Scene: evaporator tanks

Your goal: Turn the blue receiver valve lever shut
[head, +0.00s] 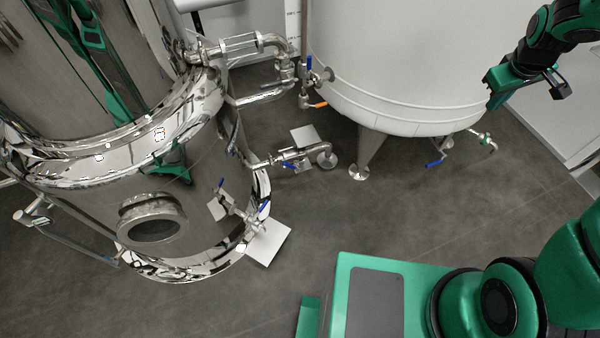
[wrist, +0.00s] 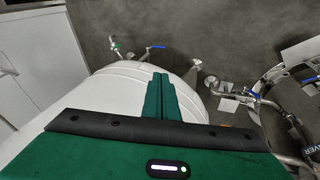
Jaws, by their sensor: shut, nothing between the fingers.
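Several blue levers show, and I cannot tell for sure which is the receiver valve's. One blue lever (head: 435,163) sits under the big white tank (head: 400,70); what looks like the same lever shows in the wrist view (wrist: 155,46). Another blue lever (head: 308,62) stands upright at the tank's left side, above an orange lever (head: 320,105). More blue levers are on the steel vessel's lower pipe (head: 288,165) and front outlet (head: 263,209). My gripper (head: 493,103) is shut and empty, beside the white tank's upper right, apart from every lever. Its closed fingers (wrist: 158,92) show in the wrist view.
A shiny steel vessel (head: 85,215) with a round port fills the left. Pipework (head: 265,95) runs between it and the white tank. A tank leg (head: 362,155) stands on the floor. Open grey floor (head: 400,215) lies in front of the white tank.

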